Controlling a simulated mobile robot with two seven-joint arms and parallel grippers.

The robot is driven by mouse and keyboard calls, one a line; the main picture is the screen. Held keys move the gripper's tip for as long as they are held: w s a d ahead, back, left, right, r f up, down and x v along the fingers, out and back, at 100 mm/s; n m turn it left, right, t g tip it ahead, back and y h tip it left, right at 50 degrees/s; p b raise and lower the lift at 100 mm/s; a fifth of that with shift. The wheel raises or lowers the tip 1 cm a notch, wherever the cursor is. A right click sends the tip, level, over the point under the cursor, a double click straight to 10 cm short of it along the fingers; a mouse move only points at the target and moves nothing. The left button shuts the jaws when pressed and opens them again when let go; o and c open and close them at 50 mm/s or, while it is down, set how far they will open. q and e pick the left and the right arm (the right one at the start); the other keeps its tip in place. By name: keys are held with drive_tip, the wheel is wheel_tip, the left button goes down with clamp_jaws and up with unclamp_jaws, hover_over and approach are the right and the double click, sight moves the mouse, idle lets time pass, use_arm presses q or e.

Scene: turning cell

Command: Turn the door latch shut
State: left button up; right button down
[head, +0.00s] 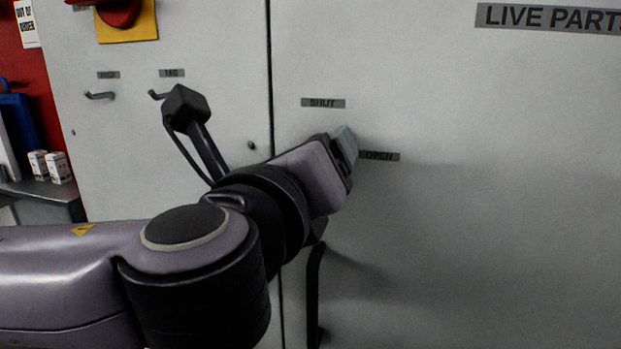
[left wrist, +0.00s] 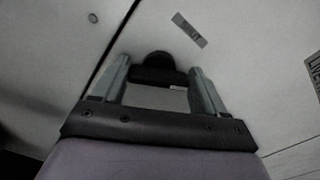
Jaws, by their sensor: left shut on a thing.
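The door latch (left wrist: 157,64) is a small black piece with a rounded end on the pale grey cabinet door (head: 480,240). My left gripper (head: 345,146) is at the door between the SHUT label (head: 323,103) and the OPEN label (head: 380,156). In the left wrist view its two grey fingers (left wrist: 160,84) stand on either side of the latch and are shut on it. In the head view the gripper hides the latch, and I cannot tell which label it points to. My right gripper is in neither view.
A dark vertical door handle (head: 315,292) is below my left gripper. The door seam (head: 270,90) runs just left of it. Two small hooks (head: 100,95) and a red switch on a yellow plate (head: 127,30) are on the left panel.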

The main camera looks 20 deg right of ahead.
use_arm(q)
drive_tip(key=shift+w+a+f+n+b, duration=0.1)
drive_tip(key=shift+n+b, duration=1.15)
drive_tip(key=shift+n, duration=1.8)
drive_tip(key=shift+w+a+f+n+b, duration=0.1)
drive_tip(key=shift+n+b, duration=1.1)
drive_tip(key=shift+n, duration=1.85)
drive_tip(key=shift+r, duration=0.1)
drive_tip(key=o, duration=1.1)
drive_tip(key=shift+c, duration=0.2)
drive_tip(key=shift+s, duration=0.1)
